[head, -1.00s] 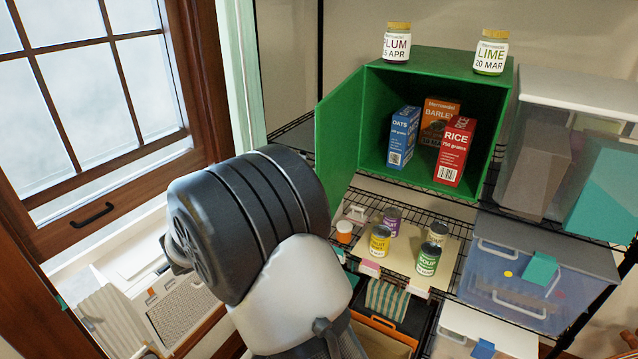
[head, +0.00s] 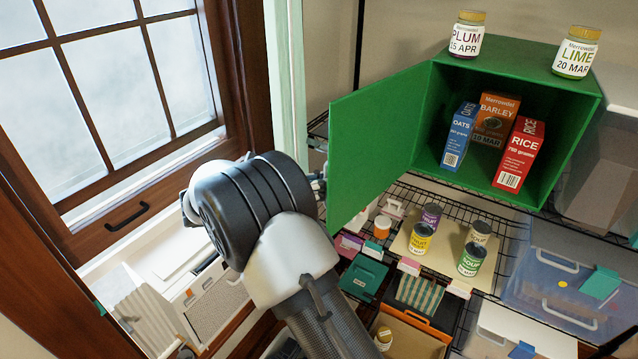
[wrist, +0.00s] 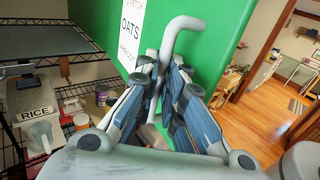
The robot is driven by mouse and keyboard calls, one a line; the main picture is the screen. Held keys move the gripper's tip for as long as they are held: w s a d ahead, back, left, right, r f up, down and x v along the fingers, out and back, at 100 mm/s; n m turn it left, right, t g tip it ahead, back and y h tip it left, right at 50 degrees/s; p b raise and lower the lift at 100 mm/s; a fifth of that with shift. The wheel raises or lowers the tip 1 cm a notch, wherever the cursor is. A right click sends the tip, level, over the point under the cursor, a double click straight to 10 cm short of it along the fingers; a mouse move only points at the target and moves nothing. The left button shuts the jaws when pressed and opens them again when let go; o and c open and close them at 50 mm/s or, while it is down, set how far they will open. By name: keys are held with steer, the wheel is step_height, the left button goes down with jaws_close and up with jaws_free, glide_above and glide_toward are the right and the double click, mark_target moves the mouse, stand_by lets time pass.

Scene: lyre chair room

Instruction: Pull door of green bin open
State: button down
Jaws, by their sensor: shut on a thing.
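The green bin (head: 585,130) stands on a wire shelf with its front open. Its green door (head: 380,135) is hinged at the bin's left side and swung out toward the window. In the wrist view the door's outer face (wrist: 108,22) carries a white label reading OATS and a grey bent handle (wrist: 183,24). My gripper (wrist: 166,72) is shut on the handle, its two blue-grey fingers on either side of the stem. In the head view the door hides the handle and most of my gripper.
Boxes of oats (head: 459,136), barley (head: 494,117) and rice (head: 519,155) stand inside the bin. Jars marked plum (head: 467,35) and lime (head: 577,52) stand on top. Several cans (head: 472,260) sit on the shelf below. A wood-framed window (head: 130,90) is at left.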

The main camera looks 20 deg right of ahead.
steer(key=shift+d+r, duration=0.15)
steer(key=shift+d, duration=0.05)
steer(key=c, duration=2)
jaws_free()
steer(key=shift+d, duration=0.1)
steer(key=shift+c, duration=0.2)
steer(key=shift+o, duration=1.3)
steer(key=shift+w+d, duration=0.15)
steer(key=shift+d, duration=0.2)
steer(key=shift+o, duration=0.5)
steer(key=shift+a, duration=0.4)
steer(key=a, duration=0.7)
steer(key=shift+a, duration=0.25)
